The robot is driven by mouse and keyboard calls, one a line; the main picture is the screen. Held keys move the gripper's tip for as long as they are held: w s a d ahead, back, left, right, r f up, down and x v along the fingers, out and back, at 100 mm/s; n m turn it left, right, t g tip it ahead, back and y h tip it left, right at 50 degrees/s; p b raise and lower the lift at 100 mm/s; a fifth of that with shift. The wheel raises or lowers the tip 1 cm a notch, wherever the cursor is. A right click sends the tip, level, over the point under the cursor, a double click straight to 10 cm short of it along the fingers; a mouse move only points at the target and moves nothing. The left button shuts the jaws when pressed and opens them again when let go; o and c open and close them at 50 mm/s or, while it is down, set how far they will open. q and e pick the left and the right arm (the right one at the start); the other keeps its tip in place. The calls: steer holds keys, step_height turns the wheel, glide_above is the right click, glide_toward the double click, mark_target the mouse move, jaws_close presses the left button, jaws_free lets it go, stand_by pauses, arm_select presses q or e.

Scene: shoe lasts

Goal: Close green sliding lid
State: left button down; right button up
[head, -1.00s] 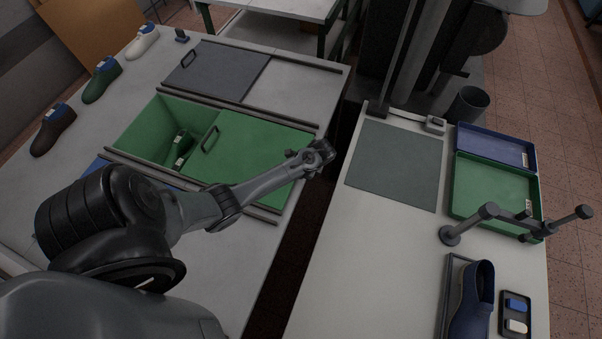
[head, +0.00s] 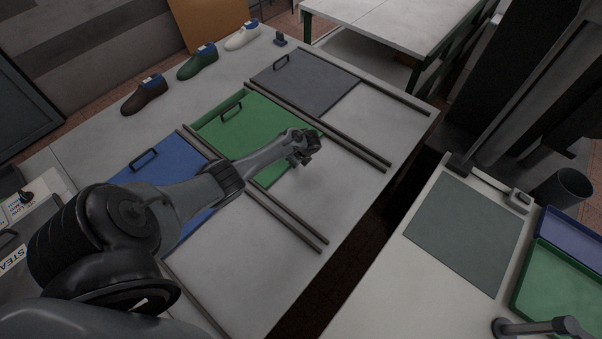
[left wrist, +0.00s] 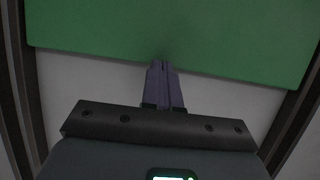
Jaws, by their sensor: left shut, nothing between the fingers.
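The green sliding lid (head: 245,130) is a flat panel with a dark handle (head: 231,112) near its far left end. The green lid fills the upper part of the left wrist view (left wrist: 180,35). My left gripper (head: 308,158) is at the lid's near right edge, over the bare table. In the left wrist view its fingers (left wrist: 163,80) are shut and empty, tips at or overlapping the lid's edge. I cannot tell whether they touch it. My right gripper is not in view.
A blue lid (head: 168,172) and a grey lid (head: 304,80) lie on either side, between rails (head: 345,145). Brown, green and white shoe lasts (head: 197,64) stand along the far left edge. A second table with a grey mat (head: 465,235) stands right, across a gap.

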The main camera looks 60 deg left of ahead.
arm_select(q)
steer(key=s+a, duration=0.1)
steer(key=a, duration=0.3)
steer(key=s+a+b, duration=0.1)
steer(key=a, duration=0.2)
steer(key=shift+s+a+f, duration=0.1)
steer(key=shift+s, duration=0.25)
